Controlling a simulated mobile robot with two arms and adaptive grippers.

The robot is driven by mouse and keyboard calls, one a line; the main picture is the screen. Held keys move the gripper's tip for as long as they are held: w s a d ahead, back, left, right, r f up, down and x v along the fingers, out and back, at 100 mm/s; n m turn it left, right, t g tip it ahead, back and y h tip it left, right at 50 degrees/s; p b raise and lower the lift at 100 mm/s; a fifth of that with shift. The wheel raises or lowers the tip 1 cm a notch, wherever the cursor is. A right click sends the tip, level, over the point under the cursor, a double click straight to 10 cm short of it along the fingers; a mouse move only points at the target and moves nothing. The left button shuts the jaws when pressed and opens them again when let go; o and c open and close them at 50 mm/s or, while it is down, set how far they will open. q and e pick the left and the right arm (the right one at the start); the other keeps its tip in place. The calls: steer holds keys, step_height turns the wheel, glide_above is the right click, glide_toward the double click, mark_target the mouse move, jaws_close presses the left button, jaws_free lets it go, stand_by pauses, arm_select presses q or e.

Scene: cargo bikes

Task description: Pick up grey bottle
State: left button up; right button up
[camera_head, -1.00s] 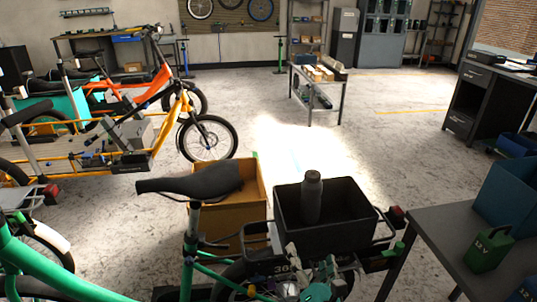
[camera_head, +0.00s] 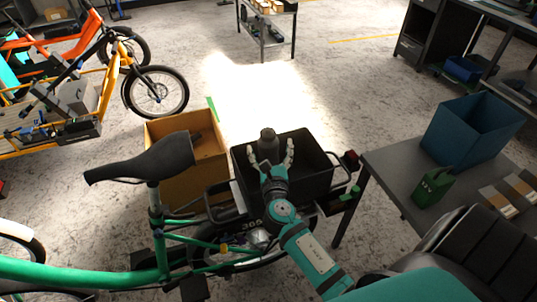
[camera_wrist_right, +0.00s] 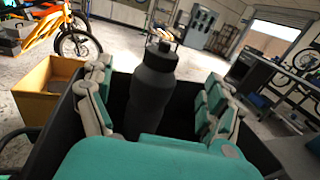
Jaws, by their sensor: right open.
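The grey bottle (camera_head: 268,145) stands upright in the black crate (camera_head: 318,184) on the rear rack of the green bike. My right gripper (camera_head: 271,154) is open, with one finger on each side of the bottle. In the right wrist view the dark grey bottle (camera_wrist_right: 152,92) stands between the spread fingers of the gripper (camera_wrist_right: 155,105), with a gap visible on both sides. The bottle's lower part is hidden by my gripper in both views. My left gripper is not in view.
A brown box (camera_head: 165,129) stands left of the crate, behind the black saddle (camera_head: 145,160). At right, a grey table (camera_head: 385,168) holds a blue bin (camera_head: 470,135) and a green box (camera_head: 433,187). Open floor lies beyond the crate.

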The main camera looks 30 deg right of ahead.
mark_target(269, 141)
steer(key=shift+x, duration=3.2)
steer(key=shift+s+r, duration=0.1)
steer(key=shift+c, duration=0.5)
jaws_close()
